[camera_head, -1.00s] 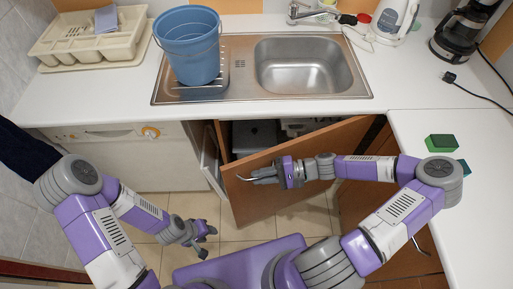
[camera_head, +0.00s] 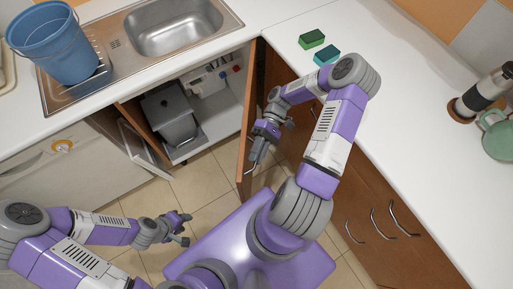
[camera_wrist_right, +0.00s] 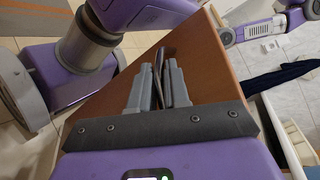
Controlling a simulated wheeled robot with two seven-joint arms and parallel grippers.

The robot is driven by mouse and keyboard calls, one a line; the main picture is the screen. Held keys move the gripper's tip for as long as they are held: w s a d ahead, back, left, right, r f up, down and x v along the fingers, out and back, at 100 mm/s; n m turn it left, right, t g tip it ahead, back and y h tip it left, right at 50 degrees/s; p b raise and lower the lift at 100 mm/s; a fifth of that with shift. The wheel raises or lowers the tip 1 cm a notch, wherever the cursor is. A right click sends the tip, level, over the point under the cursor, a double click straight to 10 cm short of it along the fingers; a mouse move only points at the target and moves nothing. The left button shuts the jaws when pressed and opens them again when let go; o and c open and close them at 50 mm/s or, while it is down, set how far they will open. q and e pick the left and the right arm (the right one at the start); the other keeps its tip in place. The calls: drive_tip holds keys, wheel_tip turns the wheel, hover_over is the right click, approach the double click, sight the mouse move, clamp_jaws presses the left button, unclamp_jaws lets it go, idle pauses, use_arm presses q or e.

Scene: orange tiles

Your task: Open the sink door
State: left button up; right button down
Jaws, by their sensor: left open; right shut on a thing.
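The brown wooden sink door (camera_head: 250,100) stands swung wide open, roughly square to the counter front, and the cabinet under the sink (camera_head: 146,25) is exposed. My right gripper (camera_head: 257,150) is at the door's outer face near its free edge. In the right wrist view, my right gripper (camera_wrist_right: 158,88) is shut on the metal door handle (camera_wrist_right: 158,62), against the brown door panel (camera_wrist_right: 208,60). My left gripper (camera_head: 184,229) is open and empty above the floor, well apart from the door.
A grey bin (camera_head: 170,118) and pipe fittings are inside the cabinet. A white panel (camera_head: 140,145) stands out at its left side. A blue bucket (camera_head: 55,42) is on the sink's drainer. Right-hand drawers (camera_head: 375,215) lie beyond my right arm. Tiled floor (camera_head: 205,185) is clear before the cabinet.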

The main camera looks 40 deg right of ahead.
drive_tip(key=shift+s+d, duration=0.1)
idle(0.3)
drive_tip(key=c, duration=1.5)
unclamp_jaws()
drive_tip(key=shift+o, duration=0.2)
